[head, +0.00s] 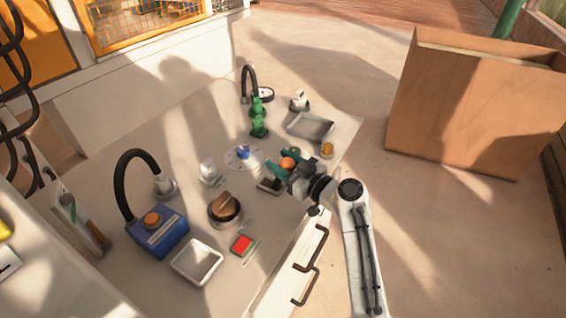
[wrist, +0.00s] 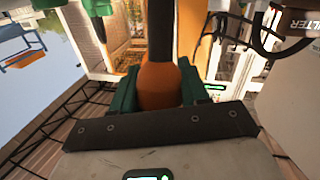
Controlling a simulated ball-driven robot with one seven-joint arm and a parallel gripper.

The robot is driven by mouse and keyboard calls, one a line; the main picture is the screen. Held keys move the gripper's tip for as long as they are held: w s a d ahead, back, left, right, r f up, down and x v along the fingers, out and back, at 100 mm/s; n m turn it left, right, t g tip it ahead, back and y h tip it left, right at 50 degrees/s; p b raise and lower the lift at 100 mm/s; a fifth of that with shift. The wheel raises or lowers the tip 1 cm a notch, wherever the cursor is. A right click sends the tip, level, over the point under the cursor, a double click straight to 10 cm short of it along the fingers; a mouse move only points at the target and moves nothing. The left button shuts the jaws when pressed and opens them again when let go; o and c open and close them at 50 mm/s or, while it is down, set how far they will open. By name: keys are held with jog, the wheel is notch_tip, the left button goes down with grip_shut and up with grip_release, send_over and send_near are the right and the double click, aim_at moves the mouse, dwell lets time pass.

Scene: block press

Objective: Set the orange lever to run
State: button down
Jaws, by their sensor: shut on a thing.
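The orange lever's round knob (head: 287,163) is on the right part of the bench, next to a dark base plate (head: 268,185). My gripper (head: 284,161), with green fingers, is shut on this knob. In the wrist view the orange knob (wrist: 160,86) sits between the two green fingers (wrist: 158,90), with a dark shaft running up from it in the picture. My gripper hides part of the lever, and I cannot read any run mark or tell its setting.
Near the gripper are a white dial with a blue knob (head: 243,152), a grey tray (head: 311,126) and a small yellow-orange knob (head: 327,149). A brown rotary knob (head: 224,205), a red button (head: 242,244) and a blue box (head: 158,235) stand to the left. A large cardboard box (head: 470,110) stands right.

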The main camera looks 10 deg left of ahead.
jog(key=shift+w+a+r+g+h+p, duration=0.25)
jog(key=shift+a+h+p, duration=0.1)
jog(key=shift+a+p, duration=0.1)
jog(key=shift+w+a+r+g+h+p, duration=0.1)
jog(key=shift+a+r+g+h+p, duration=0.15)
jog(key=shift+a+h+p, duration=0.15)
jog(key=a+g+h, duration=0.1)
jog(key=a, duration=0.1)
jog(key=w+a+f+n+g+h, duration=0.1)
jog(key=a+h, duration=0.1)
jog(key=w+a+h, duration=0.1)
jog(key=a, duration=0.1)
jog(key=shift+w+a+f+g+h, duration=0.15)
jog(key=shift+f+g+h, duration=0.1)
jog(key=shift+g+h, duration=0.15)
jog(key=shift+w+a+f+b, duration=0.25)
jog(key=shift+a+b, duration=0.3)
jog(key=shift+b, duration=0.25)
jog(key=c, duration=0.6)
grip_release()
jog(key=shift+a, duration=0.1)
jog(key=shift+s, duration=0.1)
jog(key=p+v, duration=0.2)
jog(key=v, duration=0.8)
jog(key=shift+s+d+r, duration=0.2)
jog(key=shift+d, duration=0.1)
